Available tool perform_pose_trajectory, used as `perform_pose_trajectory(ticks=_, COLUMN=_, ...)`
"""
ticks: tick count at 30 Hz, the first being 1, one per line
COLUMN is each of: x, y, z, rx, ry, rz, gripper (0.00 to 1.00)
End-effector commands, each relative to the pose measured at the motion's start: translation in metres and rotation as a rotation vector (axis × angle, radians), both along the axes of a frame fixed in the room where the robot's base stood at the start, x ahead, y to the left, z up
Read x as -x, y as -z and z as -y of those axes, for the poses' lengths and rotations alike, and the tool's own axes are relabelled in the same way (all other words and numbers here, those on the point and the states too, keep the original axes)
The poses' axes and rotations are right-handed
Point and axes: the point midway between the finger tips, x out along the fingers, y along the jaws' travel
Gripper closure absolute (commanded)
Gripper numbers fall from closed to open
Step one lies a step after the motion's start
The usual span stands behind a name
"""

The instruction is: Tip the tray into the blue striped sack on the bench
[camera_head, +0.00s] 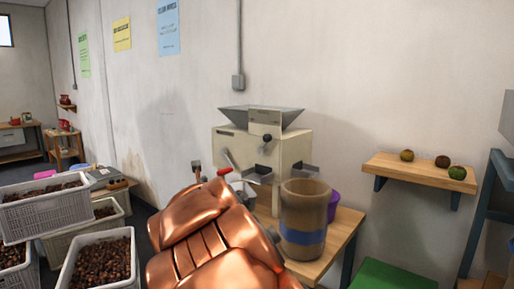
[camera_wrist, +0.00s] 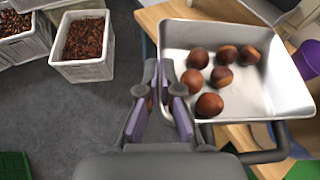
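The sack (camera_head: 303,212), tan with a blue stripe, stands upright on the wooden bench in the head view. A metal tray (camera_wrist: 291,98) fills the right of the wrist view, with several brown chestnuts (camera_wrist: 209,104) in it. My gripper (camera_wrist: 160,80) is at the tray's left side, its two purple-padded fingers a small gap apart beside the rim. Whether they pinch the rim or only flank it, I cannot tell. In the head view my copper-coloured arm hides the gripper and part of the bench. A pale container (camera_head: 243,188), perhaps the tray, shows beneath the machine.
A beige machine with a hopper (camera_head: 262,150) stands on the bench (camera_head: 345,222) behind the sack. A purple tub (camera_head: 333,205) is beside the sack. White crates of chestnuts (camera_head: 98,262) stand at left. A green crate (camera_head: 390,275) is at lower right, below a wall shelf (camera_head: 418,172).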

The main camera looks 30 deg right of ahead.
Motion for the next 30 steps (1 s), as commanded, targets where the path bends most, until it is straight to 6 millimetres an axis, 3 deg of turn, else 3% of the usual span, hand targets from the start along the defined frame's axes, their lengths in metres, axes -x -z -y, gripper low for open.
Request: perform_pose_trajectory(ticks=30, x=0.008, y=-0.058, z=0.053, rx=0.011, ry=0.026, rz=0.002, gripper=1.0)
